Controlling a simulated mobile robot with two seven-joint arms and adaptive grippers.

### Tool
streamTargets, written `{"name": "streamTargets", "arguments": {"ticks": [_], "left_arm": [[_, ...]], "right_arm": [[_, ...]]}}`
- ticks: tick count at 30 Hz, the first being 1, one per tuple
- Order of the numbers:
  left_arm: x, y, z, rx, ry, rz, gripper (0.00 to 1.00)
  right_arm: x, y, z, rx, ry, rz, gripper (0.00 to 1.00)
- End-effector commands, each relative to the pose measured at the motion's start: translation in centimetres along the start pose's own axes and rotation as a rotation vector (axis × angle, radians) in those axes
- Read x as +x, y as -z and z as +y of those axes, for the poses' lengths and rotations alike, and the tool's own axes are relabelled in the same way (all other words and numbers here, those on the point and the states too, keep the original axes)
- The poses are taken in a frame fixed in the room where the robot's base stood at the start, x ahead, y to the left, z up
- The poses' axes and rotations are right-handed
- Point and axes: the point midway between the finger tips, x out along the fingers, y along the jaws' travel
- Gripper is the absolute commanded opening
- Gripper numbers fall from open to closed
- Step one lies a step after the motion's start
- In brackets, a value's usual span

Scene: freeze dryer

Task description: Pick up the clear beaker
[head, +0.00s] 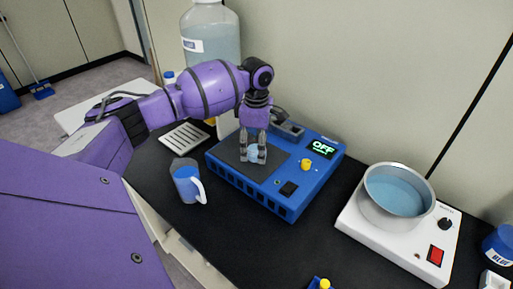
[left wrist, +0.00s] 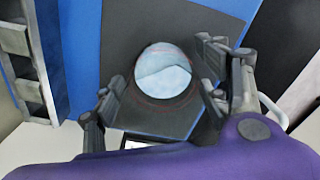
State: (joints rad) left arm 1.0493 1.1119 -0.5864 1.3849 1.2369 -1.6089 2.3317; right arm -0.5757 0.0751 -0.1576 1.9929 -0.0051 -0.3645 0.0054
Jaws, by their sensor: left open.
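The clear beaker (head: 254,151) stands on the dark top plate of a blue device (head: 268,182), with pale blue content. It shows in the left wrist view as a round rim (left wrist: 163,71) over light blue content. My left gripper (head: 253,157) points down over the plate and is open, with one finger on each side of the beaker. In the left wrist view the fingers (left wrist: 160,75) stand left and right of the rim. I cannot tell whether either finger touches it. The fingers partly hide the beaker in the head view. My right gripper is not in view.
A jug (head: 187,184) with blue liquid stands left of the device. A slotted white tray (head: 185,137) and a large clear bottle (head: 211,35) are behind. A metal pot (head: 398,197) sits on a white hot plate (head: 357,232) at right.

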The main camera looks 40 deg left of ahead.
Motion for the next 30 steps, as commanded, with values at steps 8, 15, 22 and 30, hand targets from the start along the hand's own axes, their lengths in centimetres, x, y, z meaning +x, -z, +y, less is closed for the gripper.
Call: {"name": "streamTargets", "arguments": {"ticks": [8, 15, 22, 30], "left_arm": [[-0.1, 0.0, 0.0, 0.0, 0.0, -0.001, 0.42], [-0.1, 0.0, 0.0, 0.0, -0.001, -0.001, 0.18], [-0.1, 0.0, 0.0, 0.0, -0.001, -0.001, 0.17], [-1.1, -0.1, 0.1, 0.0, -0.002, -0.002, 0.17]], "right_arm": [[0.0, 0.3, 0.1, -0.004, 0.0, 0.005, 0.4], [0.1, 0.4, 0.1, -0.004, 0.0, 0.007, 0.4], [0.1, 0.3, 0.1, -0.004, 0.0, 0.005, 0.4], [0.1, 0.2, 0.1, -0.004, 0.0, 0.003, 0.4]]}}
